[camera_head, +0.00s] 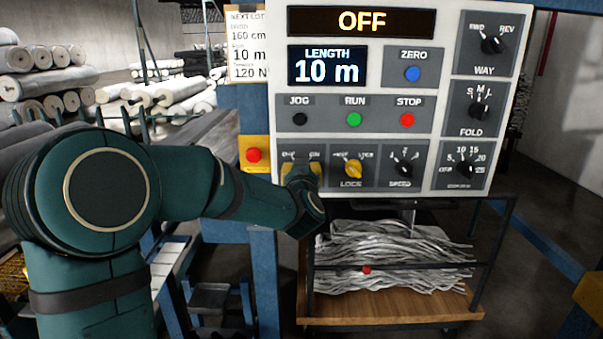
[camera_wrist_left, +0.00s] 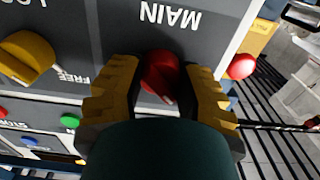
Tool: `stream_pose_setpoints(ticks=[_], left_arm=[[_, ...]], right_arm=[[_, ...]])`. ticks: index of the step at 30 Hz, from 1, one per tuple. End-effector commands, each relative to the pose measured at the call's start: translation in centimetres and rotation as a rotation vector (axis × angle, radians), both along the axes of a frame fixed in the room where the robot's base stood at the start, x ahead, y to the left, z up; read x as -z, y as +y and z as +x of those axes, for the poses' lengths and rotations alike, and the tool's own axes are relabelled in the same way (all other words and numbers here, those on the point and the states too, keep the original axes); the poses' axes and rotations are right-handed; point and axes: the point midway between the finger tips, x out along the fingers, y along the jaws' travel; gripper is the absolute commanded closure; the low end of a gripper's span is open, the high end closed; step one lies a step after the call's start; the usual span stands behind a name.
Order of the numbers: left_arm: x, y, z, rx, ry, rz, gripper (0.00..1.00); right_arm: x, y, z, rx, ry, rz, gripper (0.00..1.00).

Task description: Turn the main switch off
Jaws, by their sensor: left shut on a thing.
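The red main switch knob (camera_wrist_left: 162,74) sits under the upside-down MAIN label in the left wrist view, with a pale pointer mark on it. My left gripper (camera_wrist_left: 163,92) is shut on it, one yellow finger on each side. In the head view my left gripper (camera_head: 301,172) covers the knob at the lower left of the control panel (camera_head: 375,105). The ends of its position labels show above the gripper. The panel's top display (camera_head: 362,21) reads OFF. My right gripper is not in view.
A yellow LOCK knob (camera_head: 353,168) is just right of my gripper. A red button (camera_head: 254,155) on a yellow box is to its left. JOG, RUN and STOP buttons (camera_head: 407,120) are above. A wooden-shelved cart (camera_head: 390,309) with grey material stands below.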

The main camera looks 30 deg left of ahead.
Motion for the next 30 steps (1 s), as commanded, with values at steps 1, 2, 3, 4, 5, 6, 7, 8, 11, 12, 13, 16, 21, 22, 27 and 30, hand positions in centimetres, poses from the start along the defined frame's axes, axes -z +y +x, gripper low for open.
stream_pose_setpoints(ticks=[1, 2, 3, 4, 5, 6, 7, 8, 11, 12, 13, 16, 21, 22, 27, 30], left_arm=[[-0.2, 0.0, 0.0, -0.001, -0.005, -0.001, 1.00], [-0.2, 0.1, 0.0, -0.001, -0.006, -0.002, 1.00], [-0.2, 0.0, 0.0, -0.001, -0.006, -0.002, 1.00], [-0.2, 0.1, 0.0, -0.001, -0.007, -0.003, 1.00], [-0.2, 0.1, 0.0, -0.001, -0.006, -0.002, 1.00], [-0.2, 0.1, 0.0, -0.001, -0.006, -0.002, 1.00], [-0.2, 0.1, 0.0, -0.001, -0.006, -0.002, 1.00], [-0.2, 0.1, 0.0, -0.001, -0.006, -0.002, 1.00], [-0.2, 0.1, 0.0, -0.001, -0.005, -0.001, 1.00], [-0.2, 0.1, 0.0, -0.001, -0.005, -0.001, 0.49], [-0.2, 0.1, 0.0, -0.001, -0.005, -0.001, 0.38], [-0.1, 0.0, 0.0, -0.001, -0.004, -0.001, 0.29], [-0.1, 0.0, 0.0, 0.000, -0.003, -0.001, 0.29], [-0.1, 0.0, 0.0, 0.000, -0.003, -0.001, 0.29], [-0.1, -0.5, -0.7, 0.002, -0.002, -0.002, 0.29], [-0.1, -1.3, -2.0, 0.002, -0.003, -0.001, 0.29]], right_arm=[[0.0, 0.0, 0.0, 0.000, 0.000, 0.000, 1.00], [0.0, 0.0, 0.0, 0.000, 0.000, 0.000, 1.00], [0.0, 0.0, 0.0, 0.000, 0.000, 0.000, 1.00], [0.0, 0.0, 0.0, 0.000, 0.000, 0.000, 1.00], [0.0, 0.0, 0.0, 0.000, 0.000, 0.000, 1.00], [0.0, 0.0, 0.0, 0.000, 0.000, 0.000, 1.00], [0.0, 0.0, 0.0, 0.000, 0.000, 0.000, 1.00], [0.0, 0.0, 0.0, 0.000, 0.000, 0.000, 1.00], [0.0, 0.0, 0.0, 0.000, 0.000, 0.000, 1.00], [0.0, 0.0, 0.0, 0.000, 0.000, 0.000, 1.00], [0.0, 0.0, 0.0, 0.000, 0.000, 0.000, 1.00], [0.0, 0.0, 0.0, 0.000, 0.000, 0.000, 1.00], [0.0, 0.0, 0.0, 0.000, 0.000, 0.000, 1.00], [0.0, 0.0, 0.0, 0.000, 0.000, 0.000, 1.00], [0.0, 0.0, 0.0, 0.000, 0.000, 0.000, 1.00], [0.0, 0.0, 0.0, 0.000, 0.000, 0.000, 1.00]])
